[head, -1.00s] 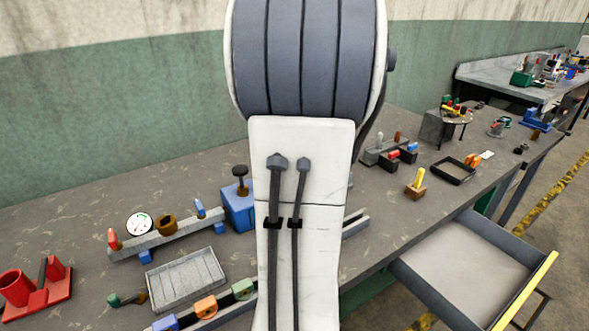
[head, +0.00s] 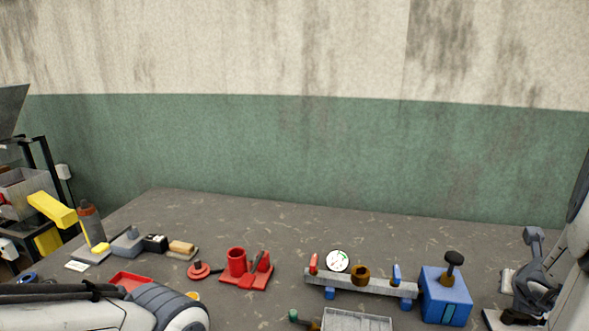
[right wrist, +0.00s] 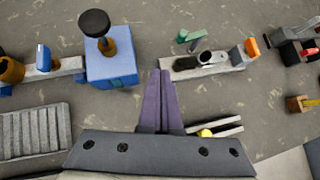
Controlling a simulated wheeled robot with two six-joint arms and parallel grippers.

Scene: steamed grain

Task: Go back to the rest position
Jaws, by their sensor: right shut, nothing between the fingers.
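My right gripper (right wrist: 160,76) shows in the right wrist view, its two dark purple fingers shut together with nothing between them. It is over the grey bench (right wrist: 225,105), to the right of a blue block with a black knob (right wrist: 112,66). My left arm lies across the lower left corner of the head view. My left gripper is out of sight.
The bench (head: 215,218) holds a grey rail (head: 360,284), the blue block (head: 447,293), a red holder (head: 246,278) and a grey slotted tray (right wrist: 35,130). A grey fixture (right wrist: 208,64) lies near the right fingers. The rear bench strip by the wall is clear.

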